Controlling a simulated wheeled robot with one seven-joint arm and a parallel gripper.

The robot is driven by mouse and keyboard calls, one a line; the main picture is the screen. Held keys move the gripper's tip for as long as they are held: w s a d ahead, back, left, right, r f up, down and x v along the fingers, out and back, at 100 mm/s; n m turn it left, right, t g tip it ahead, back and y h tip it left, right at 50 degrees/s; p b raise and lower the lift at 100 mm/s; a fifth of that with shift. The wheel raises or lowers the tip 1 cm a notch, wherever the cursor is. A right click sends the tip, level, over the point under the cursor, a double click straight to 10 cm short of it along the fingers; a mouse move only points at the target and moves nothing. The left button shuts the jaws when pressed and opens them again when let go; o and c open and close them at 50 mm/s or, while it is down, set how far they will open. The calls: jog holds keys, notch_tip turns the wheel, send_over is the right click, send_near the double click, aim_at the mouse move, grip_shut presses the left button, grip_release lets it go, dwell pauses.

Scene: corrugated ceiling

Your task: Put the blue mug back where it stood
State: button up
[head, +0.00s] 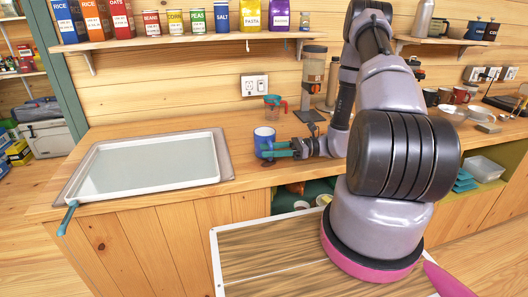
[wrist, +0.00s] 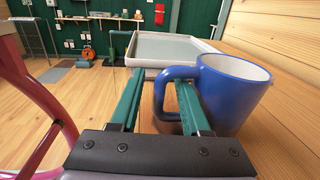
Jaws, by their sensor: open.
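The blue mug (head: 264,137) is upright at the counter's front part, right of the pale tray. In the wrist view the mug (wrist: 235,92) is at the right, with its handle toward the left. My gripper (head: 279,153) is low beside the mug in the head view. In the wrist view my gripper (wrist: 158,90) is open, with green fingers. The handle's outer bar shows between the fingers, and the right finger overlaps the handle's opening. I cannot tell whether either finger touches it. The mug's base is partly hidden.
The white-rimmed tray (head: 152,138) covers the counter's left part. Several mugs (head: 446,96) stand at the far right. Bare counter (head: 241,120) lies between tray and mug.

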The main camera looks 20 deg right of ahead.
jog(key=d, duration=0.6)
jog(key=s+d, duration=0.1)
jog(key=d, duration=0.2)
jog(key=shift+s+d, duration=0.1)
jog(key=shift+d, duration=0.3)
jog(key=s+a+r+n+t+h, duration=0.1)
jog(key=s+r+n+h, duration=0.4)
jog(key=r, duration=0.7)
jog(key=s+a+r+n+t+h, duration=0.2)
jog(key=s+r+n+h, duration=0.3)
jog(key=r, duration=0.7)
jog(key=s+a+r+n+t+h, duration=0.2)
jog(key=s+r+n+h, duration=0.3)
jog(key=r, duration=0.7)
jog(key=shift+s+a+h, duration=0.4)
jog(key=shift+s+a, duration=0.15)
jog(key=shift+a, duration=0.3)
